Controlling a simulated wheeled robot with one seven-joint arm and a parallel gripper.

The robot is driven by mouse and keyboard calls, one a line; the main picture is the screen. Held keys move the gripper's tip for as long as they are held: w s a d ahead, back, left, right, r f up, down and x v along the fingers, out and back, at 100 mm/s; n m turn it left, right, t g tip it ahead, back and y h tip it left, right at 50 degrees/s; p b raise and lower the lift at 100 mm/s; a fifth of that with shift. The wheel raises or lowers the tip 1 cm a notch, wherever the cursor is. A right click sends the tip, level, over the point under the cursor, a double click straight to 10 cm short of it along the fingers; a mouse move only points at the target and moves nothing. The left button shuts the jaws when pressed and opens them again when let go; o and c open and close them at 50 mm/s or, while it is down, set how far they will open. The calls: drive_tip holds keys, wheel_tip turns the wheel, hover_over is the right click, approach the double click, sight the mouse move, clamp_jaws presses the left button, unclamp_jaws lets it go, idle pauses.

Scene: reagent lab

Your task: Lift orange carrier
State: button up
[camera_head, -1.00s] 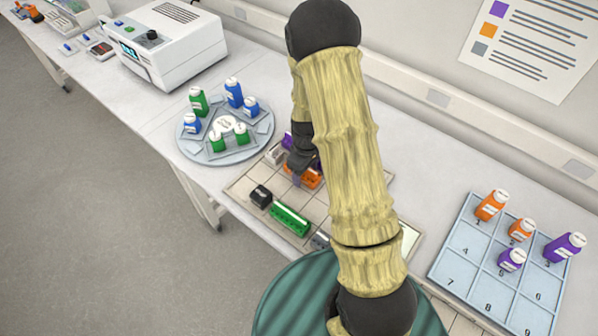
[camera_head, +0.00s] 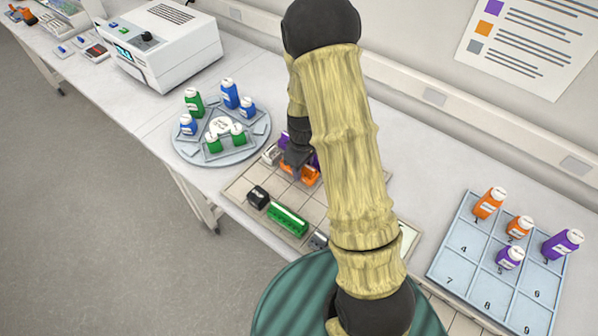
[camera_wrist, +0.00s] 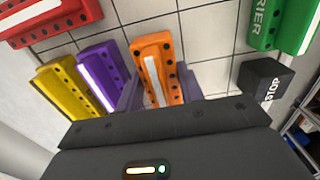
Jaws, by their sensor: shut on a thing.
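The orange carrier (camera_wrist: 152,65) is a long block with a white label strip and dark holes, seen from above in the wrist view. My gripper (camera_wrist: 160,92) is shut on it, one finger at each side. In the head view my gripper (camera_head: 293,166) covers the middle of the orange carrier (camera_head: 311,177), so only its ends show. It is at or close to the tiled mat (camera_head: 240,188); I cannot tell whether there is a gap beneath it.
A purple carrier (camera_wrist: 97,78) and a yellow one (camera_wrist: 62,88) lie close beside it. A red carrier (camera_wrist: 50,18), a green carrier (camera_head: 288,219) and a black STOP block (camera_head: 258,196) are nearby. A round bottle rack (camera_head: 255,142) stands left, a numbered tray (camera_head: 455,270) right.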

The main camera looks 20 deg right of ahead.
wheel_tip(320, 180, up, 8)
drive_tip(key=shift+r+b, duration=0.15)
drive_tip(key=shift+b, duration=0.5)
